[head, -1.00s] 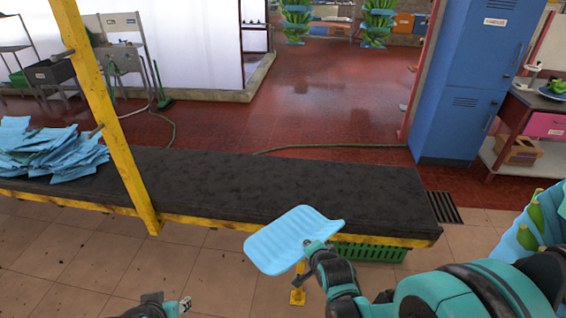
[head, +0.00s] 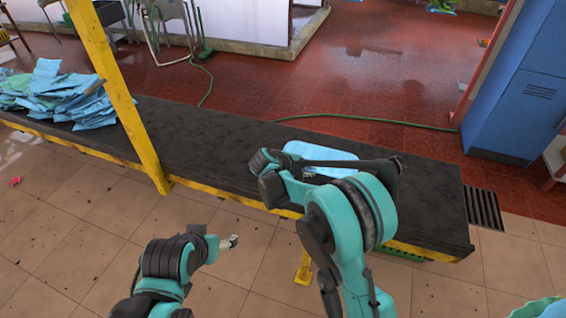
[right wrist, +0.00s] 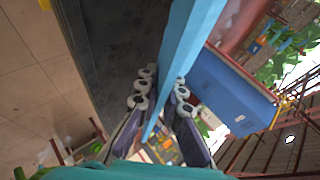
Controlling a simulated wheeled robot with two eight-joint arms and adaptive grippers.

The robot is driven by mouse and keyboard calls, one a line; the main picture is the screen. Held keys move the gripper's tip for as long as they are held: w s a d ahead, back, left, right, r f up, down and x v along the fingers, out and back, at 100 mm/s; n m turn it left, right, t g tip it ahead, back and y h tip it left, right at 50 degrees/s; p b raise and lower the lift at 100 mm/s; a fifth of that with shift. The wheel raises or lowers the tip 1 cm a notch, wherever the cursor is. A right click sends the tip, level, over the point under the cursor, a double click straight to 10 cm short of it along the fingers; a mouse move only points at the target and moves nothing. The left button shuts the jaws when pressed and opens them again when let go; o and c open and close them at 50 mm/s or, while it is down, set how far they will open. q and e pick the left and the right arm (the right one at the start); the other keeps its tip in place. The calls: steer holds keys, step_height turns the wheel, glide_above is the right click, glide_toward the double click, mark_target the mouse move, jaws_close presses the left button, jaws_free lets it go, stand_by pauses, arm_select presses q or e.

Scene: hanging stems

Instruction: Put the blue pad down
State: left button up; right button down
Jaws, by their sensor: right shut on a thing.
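The blue pad (head: 318,152) is over the right part of the dark bench (head: 220,138) in the head view, partly covered by my right arm. In the right wrist view the pad (right wrist: 188,42) runs edge-on between the fingers of my right gripper (right wrist: 163,88), which is shut on it. The head view does not show whether the pad touches the bench top. My left gripper (head: 229,243) is low in front of the bench, away from the pad; its finger opening is too small to tell.
A pile of blue pads (head: 65,95) lies on the bench's left end. A yellow post (head: 112,90) rises at the bench's front edge. The bench top between post and held pad is clear. A blue locker (head: 520,85) stands at the back right.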

steer(key=w+a+f+b, duration=0.1)
steer(key=w+a+f, duration=0.2)
steer(key=w, duration=0.1)
steer(key=w+a+f+b, duration=0.2)
steer(key=w+a+f, duration=0.1)
steer(key=a, duration=0.1)
steer(key=shift+w+a+f, duration=0.25)
steer(key=shift+w+f, duration=0.05)
steer(key=shift+w, duration=0.05)
steer(key=shift+f+b, duration=1)
steer(key=shift+f, duration=1)
steer(key=shift+f, duration=0.1)
steer(key=c, duration=1.7)
jaws_free()
